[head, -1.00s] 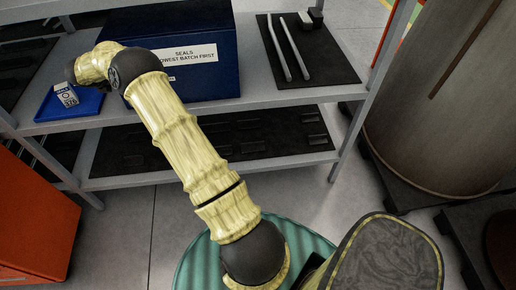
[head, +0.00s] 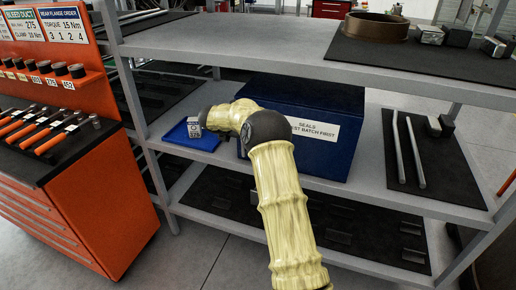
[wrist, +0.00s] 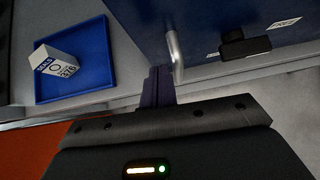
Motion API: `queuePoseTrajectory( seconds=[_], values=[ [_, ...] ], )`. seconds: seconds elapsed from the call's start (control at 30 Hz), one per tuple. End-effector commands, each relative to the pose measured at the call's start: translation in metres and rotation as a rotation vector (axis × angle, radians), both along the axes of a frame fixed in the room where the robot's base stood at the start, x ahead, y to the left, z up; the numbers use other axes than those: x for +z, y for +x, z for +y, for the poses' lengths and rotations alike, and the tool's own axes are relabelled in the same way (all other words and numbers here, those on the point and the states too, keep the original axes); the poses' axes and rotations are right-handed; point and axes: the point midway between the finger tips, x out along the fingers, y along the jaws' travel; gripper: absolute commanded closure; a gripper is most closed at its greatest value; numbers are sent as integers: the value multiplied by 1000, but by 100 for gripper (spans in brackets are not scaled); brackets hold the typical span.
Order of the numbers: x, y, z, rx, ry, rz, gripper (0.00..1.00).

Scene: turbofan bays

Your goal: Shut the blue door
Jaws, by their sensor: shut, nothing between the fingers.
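A dark blue cabinet (head: 340,100) with a white label reading "SEALS" and "BATCH FIRST" stands on the middle shelf. Its labelled front (head: 330,155) faces me; whether the door is fully shut, I cannot tell. In the wrist view a blue panel (wrist: 215,25) fills the upper right, with a pale metal bar and a black fitting (wrist: 245,43) on or before it. My gripper (wrist: 158,85) is shut and empty, close beside the bar; contact is unclear. In the head view my arm hides the gripper and the cabinet's left front.
A blue tray (head: 178,137) holds a small white seals box (head: 194,128), left of the cabinet. A dark mat (head: 440,160) with two metal rods lies to the right. The upper shelf (head: 250,38) passes above; an orange tool cabinet (head: 110,210) stands left.

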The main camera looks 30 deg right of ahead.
Motion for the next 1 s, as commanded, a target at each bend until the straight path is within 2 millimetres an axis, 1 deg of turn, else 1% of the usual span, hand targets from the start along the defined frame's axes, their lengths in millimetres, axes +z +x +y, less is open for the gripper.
queuePoseTrajectory(
  seconds=[0.03, 0.1, 0.4, 0.5, 0.67, 1.0],
  values=[
    [-4, -5, 9, 4, 1, 1, 100],
    [12, -12, 17, 4, 2, 0, 100],
    [51, -41, 48, 4, 4, 5, 100],
    [60, -48, 55, 3, 5, 6, 100],
    [67, -53, 60, 3, 5, 8, 100],
    [67, -53, 60, 3, 6, 9, 100]
  ],
)
